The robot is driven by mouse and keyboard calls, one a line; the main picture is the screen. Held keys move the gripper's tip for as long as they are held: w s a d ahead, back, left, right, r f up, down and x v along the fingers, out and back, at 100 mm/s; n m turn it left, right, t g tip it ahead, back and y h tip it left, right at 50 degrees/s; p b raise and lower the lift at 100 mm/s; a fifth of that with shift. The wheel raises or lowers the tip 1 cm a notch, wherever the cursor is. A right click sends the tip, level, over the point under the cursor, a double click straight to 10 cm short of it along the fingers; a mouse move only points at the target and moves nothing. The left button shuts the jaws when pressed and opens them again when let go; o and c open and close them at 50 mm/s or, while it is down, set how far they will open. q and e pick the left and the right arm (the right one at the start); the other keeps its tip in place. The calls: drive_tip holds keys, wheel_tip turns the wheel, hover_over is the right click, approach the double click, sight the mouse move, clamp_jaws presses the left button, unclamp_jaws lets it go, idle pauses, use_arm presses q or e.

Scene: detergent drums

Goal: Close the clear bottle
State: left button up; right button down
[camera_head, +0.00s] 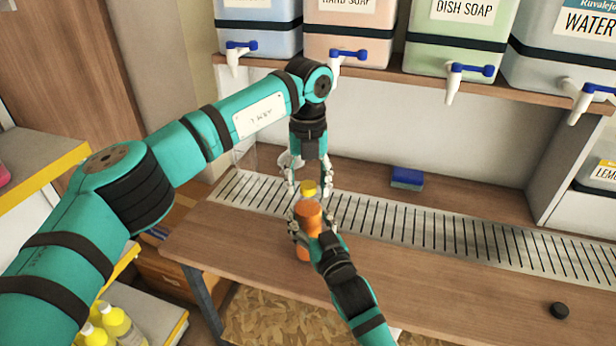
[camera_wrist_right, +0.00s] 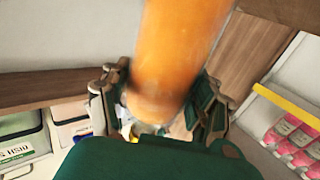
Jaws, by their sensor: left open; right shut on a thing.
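The bottle (camera_head: 307,216) looks orange, as if filled with orange liquid, and stands upright above the table near the metal grate. My right gripper (camera_head: 309,228) is shut on its body. In the right wrist view the bottle (camera_wrist_right: 180,50) fills the upper middle, blurred, between the fingers of my right gripper (camera_wrist_right: 160,115). A yellow cap (camera_head: 309,187) is at the top of the bottle; I cannot tell whether it is seated. My left gripper (camera_head: 310,190) points down from above, open, with its fingers on either side of the cap.
A metal drip grate (camera_head: 440,228) runs along the wooden table (camera_head: 450,295). A black cap (camera_head: 559,310) lies at the right front. A blue sponge (camera_head: 407,178) lies behind the grate. Drums with blue-handled taps (camera_head: 470,70) stand on the shelf above. The table's right part is mostly free.

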use_arm(q)
clamp_jaws()
drive_tip(key=m, duration=1.5)
drive_tip(key=shift+o, duration=0.6)
unclamp_jaws()
wheel_tip(320, 180, up, 12)
